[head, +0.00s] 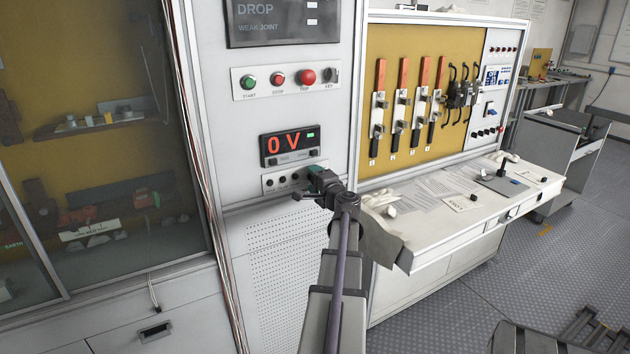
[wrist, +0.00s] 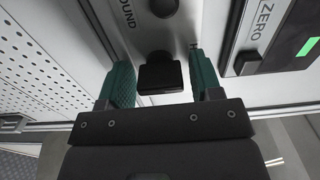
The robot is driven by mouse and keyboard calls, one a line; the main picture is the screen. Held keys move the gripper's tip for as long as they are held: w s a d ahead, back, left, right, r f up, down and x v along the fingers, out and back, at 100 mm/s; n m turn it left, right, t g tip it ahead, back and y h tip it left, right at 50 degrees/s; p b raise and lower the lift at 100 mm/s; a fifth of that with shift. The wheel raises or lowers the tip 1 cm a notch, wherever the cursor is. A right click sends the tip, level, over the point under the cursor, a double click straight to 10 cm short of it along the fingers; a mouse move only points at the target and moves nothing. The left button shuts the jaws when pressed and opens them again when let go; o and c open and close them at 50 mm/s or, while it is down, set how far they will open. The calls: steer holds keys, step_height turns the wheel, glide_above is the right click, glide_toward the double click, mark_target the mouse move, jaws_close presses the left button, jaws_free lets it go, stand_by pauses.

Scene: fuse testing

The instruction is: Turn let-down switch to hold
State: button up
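A black switch knob (wrist: 160,78) on the grey panel shows in the wrist view between the two teal fingers of my gripper (wrist: 162,75). Its own label is hidden, so I cannot tell from the lettering that it is the let-down switch. The fingers are spread, one on each side of the knob, with a narrow gap at the right finger; contact at the left is unclear. In the head view my gripper (head: 318,177) is at the right end of the small knob panel (head: 276,189) and hides that end.
A meter (head: 290,145) reading 0 V sits just above the panel. Higher up are the start, stop and trip buttons and a key switch (head: 330,76). Another round black knob (wrist: 164,7) shows in the wrist view. A cluttered white bench (head: 430,243) stands to the right.

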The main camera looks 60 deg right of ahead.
steer(key=shift+o, duration=0.7)
steer(key=v, duration=1)
steer(key=shift+s+a, duration=0.25)
steer(key=shift+s, duration=0.05)
steer(key=w+a+f+n+g+y, duration=0.3)
steer(key=a+f+n+y, duration=0.15)
steer(key=a, duration=0.35)
steer(key=w+a+f+n+g+y, duration=0.3)
steer(key=w+a+f+n, duration=0.15)
steer(key=a, duration=0.35)
steer(key=w+a+f+n+g+y, duration=0.3)
steer(key=a+f+n+y, duration=0.15)
steer(key=a, duration=0.35)
steer(key=w+a+n+g+h, duration=0.1)
steer(key=a+n+g, duration=0.1)
steer(key=a, duration=0.9)
steer(key=w+a+f+n+g+h+p, duration=0.1)
steer(key=a+n, duration=0.4)
steer(key=a, duration=0.5)
steer(key=w+a+f+n+g+p, duration=0.1)
steer(key=w+a+n+g, duration=0.1)
steer(key=a, duration=0.9)
steer(key=shift+a+n+g+h, duration=0.4)
steer(key=shift+n+g, duration=0.3)
steer(key=shift+n, duration=0.05)
